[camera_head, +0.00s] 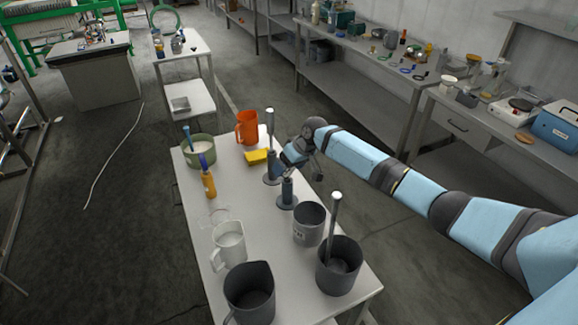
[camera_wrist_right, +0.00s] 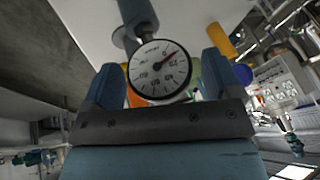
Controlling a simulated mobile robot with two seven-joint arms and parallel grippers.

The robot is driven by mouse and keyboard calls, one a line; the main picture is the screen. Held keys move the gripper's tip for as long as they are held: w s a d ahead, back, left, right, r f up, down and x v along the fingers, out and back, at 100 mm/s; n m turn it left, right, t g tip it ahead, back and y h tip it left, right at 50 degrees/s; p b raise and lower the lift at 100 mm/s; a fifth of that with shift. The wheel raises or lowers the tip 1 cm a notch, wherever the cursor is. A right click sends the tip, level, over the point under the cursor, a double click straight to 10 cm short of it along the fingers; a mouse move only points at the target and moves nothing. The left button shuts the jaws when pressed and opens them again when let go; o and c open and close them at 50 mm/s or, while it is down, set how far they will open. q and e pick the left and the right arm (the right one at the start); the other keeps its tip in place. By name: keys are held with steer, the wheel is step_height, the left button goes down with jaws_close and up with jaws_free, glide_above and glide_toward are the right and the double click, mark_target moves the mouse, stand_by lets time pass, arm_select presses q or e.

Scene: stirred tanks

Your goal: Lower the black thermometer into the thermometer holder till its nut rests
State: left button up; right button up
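A thermometer with a round white dial (camera_wrist_right: 160,68) shows large in the right wrist view, between the fingers of my right gripper (camera_wrist_right: 162,75). Background shows between the dial and each finger, so the fingers look open. A grey collared post (camera_wrist_right: 128,38) is above the dial there; whether the stem is inside it is hidden. In the head view my right gripper (camera_head: 300,158) is beside two blue-grey stands, the front one (camera_head: 287,194) and the rear one (camera_head: 271,169). I cannot tell which is the thermometer holder. The dial cannot be made out there. My left gripper is out of view.
The white table (camera_head: 260,245) also carries an orange jug (camera_head: 247,128), a yellow sponge (camera_head: 256,156), a green bowl (camera_head: 197,152), an orange bottle (camera_head: 209,184), a white jug (camera_head: 229,246) and dark vessels. A tall rod (camera_head: 335,215) leans from the front right vessel (camera_head: 337,277).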

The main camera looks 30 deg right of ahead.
steer(key=shift+o, duration=0.4)
steer(key=shift+s+d+r, duration=0.1)
steer(key=shift+d+r, duration=0.05)
steer(key=shift+r, duration=0.15)
steer(key=b+v, duration=0.2)
steer(key=v, duration=1.1)
steer(key=shift+s, duration=0.1)
